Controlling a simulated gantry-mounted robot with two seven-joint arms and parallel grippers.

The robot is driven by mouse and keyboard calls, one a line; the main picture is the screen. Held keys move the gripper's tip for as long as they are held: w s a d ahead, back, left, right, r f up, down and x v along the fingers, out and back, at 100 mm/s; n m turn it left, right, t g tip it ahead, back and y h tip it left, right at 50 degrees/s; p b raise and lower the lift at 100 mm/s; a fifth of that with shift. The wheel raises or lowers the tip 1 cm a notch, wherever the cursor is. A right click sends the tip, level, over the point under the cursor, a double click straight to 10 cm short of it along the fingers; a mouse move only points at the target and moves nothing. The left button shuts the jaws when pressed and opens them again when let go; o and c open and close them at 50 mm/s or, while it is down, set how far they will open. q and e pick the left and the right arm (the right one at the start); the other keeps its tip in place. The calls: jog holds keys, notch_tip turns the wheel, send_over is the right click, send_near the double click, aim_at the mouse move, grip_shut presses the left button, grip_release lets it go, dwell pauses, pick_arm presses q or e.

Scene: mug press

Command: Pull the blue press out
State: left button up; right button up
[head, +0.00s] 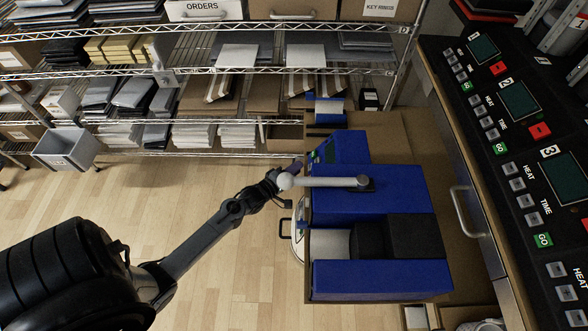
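The blue press (390,203) sits on a brown wooden surface (420,160) right of centre. A pale lever (325,182) with a round white knob (285,181) lies across its top and points left. My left gripper (279,182) is at the knob end of the lever, touching or very close to it. Its fingers are small and dark here, so I cannot tell whether they are open or closed on the knob. A white rounded thing (298,232) with a dark loop shows at the press's left side, mostly hidden. My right gripper is out of view.
A large black control panel (520,130) with numbered sections fills the right side. A cabinet with a metal handle (468,210) is below it. Wire shelves (200,70) with boxes and paper stand at the back. The wooden floor (225,270) on the left is mostly clear.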

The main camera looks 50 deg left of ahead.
pick_arm(q)
jog(key=shift+o, duration=0.2)
jog(key=shift+d+r, duration=0.1)
jog(key=shift+r, duration=0.05)
jog(key=shift+s+d+r, duration=0.1)
jog(key=shift+s, duration=0.05)
jog(key=s+r, duration=0.1)
jog(key=s, duration=0.9)
jog(key=shift+s+d+b, duration=0.15)
jog(key=shift+s+b, duration=0.15)
jog(key=shift+b, duration=0.1)
